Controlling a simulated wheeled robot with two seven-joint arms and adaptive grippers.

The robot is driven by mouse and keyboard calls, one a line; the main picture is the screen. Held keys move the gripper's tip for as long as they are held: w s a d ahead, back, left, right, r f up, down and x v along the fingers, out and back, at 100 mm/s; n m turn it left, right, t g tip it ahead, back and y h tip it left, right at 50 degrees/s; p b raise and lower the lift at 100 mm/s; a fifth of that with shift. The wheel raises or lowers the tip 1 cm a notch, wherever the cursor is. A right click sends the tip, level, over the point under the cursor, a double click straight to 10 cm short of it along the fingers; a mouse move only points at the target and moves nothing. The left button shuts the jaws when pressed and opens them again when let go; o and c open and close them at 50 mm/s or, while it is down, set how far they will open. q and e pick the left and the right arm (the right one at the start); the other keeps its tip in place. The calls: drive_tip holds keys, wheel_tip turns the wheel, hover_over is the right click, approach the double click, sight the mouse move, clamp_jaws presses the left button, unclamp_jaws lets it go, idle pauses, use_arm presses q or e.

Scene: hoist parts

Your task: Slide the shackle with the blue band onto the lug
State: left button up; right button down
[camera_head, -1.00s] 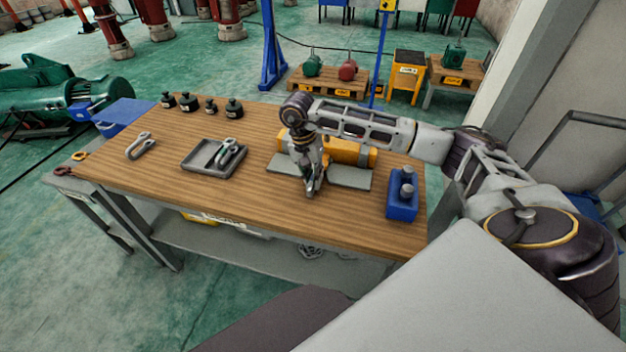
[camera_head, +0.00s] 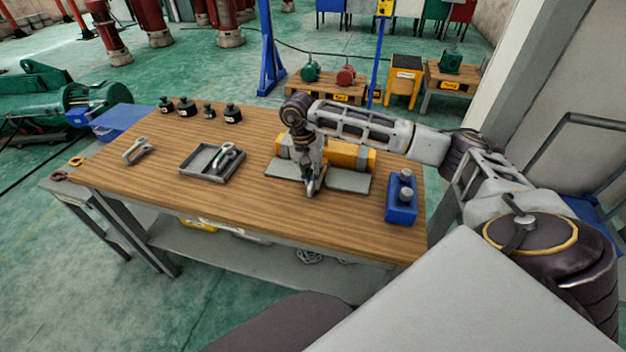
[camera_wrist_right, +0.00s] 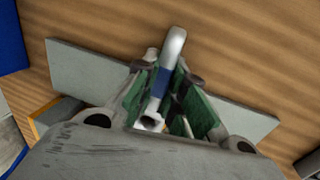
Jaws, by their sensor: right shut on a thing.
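The shackle with the blue band (camera_wrist_right: 166,72) is in my right gripper in the right wrist view. Its rounded silver bow sticks out between the green-padded fingers. My right gripper (camera_head: 311,188) is shut on it, low over the grey plate in front of a yellow block (camera_head: 347,154) on the wooden table. The grey plate (camera_wrist_right: 90,72) also shows beneath the gripper in the wrist view. I cannot make out the lug; the gripper covers the middle of the plate. Whether the shackle touches a lug cannot be told. My left gripper is not in view.
A grey tray (camera_head: 190,168) holding another shackle and a loose shackle (camera_head: 137,151) lie to the left. Several dark weights (camera_head: 186,107) stand at the back left. A blue holder (camera_head: 401,212) stands right of the plate. The table's front middle is clear.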

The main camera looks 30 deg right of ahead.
drive_tip(key=shift+w+d, duration=0.5)
drive_tip(key=shift+d, duration=0.1)
drive_tip(key=c, duration=1.4)
unclamp_jaws()
drive_tip(key=shift+r, duration=0.1)
drive_tip(key=shift+w+a+r, duration=0.2)
drive_tip(key=shift+w+r, duration=0.1)
drive_tip(key=shift+r, duration=1.65)
drive_tip(key=shift+w+a+r, duration=0.2)
drive_tip(key=shift+w+r, duration=0.15)
drive_tip(key=shift+r, duration=1.55)
drive_tip(key=shift+w+a+r, duration=0.2)
drive_tip(key=shift+w+r, duration=0.1)
drive_tip(key=shift+r, duration=1.65)
